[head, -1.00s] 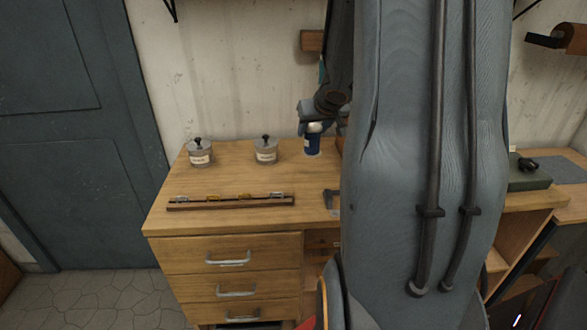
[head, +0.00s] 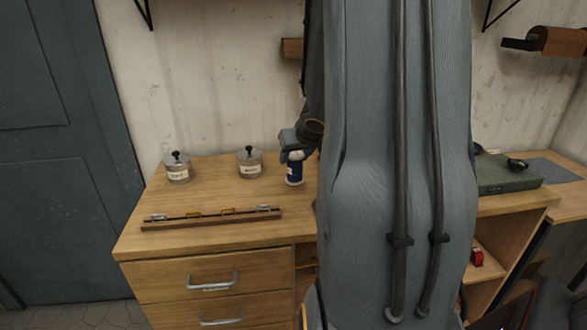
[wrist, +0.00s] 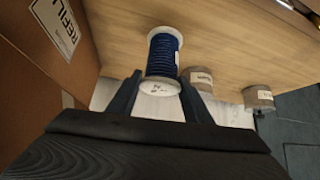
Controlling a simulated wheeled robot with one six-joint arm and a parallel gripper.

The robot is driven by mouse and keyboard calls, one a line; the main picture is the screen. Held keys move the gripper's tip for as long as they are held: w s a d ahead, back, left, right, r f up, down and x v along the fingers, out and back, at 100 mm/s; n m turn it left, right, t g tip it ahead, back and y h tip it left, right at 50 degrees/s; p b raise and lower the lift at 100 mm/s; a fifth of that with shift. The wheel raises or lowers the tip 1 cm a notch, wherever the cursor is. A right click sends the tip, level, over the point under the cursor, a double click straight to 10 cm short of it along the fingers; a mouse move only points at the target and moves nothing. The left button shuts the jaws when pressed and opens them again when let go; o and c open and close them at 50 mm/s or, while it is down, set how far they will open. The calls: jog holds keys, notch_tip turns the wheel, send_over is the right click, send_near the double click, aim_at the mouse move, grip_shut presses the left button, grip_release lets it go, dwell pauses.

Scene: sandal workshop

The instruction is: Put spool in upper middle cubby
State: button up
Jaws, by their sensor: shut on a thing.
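The blue thread spool (head: 294,172) with white ends is upright at the back of the wooden desk, just left of my arm. My gripper (head: 292,156) is at its top, shut on it. In the wrist view, the spool (wrist: 163,58) has its white end flange between the two dark fingers of my gripper (wrist: 160,92). I cannot tell whether its base touches the desk. Open cubbies (head: 490,246) show in part under the desk, right of my arm. The upper middle cubby cannot be made out; my arm hides much of the desk front.
Two lidded tins (head: 177,168) (head: 249,162) stand left of the spool. A wooden rail with clips (head: 212,217) lies near the desk's front edge. A red object (head: 477,257) sits in a right cubby. A green box (head: 508,174) stands on the right. A cardboard box (wrist: 45,75) fills the wrist view's left.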

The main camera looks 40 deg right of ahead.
aim_at(295, 165)
jog(key=shift+f+b, duration=0.95)
jog(key=shift+f, duration=0.5)
jog(key=shift+f, duration=0.2)
jog(key=o, duration=1.1)
jog(key=shift+r, duration=0.1)
jog(key=shift+r, duration=0.15)
jog(key=p+v, duration=0.7)
jog(key=v, duration=0.5)
jog(key=s+a+f+n+g+y, duration=0.1)
jog(key=s+a+f+g, duration=0.1)
jog(key=a, duration=0.8)
jog(key=s+a+f+n+g+y, duration=0.1)
jog(key=s+a+f+g, duration=0.1)
jog(key=a, duration=0.8)
jog(key=s+a+f+n+g+y, duration=0.1)
jog(key=s+a+f+n+g, duration=0.1)
jog(key=a, duration=0.8)
jog(key=s+f, duration=0.1)
jog(key=s, duration=0.1)
jog(key=shift+s, duration=0.3)
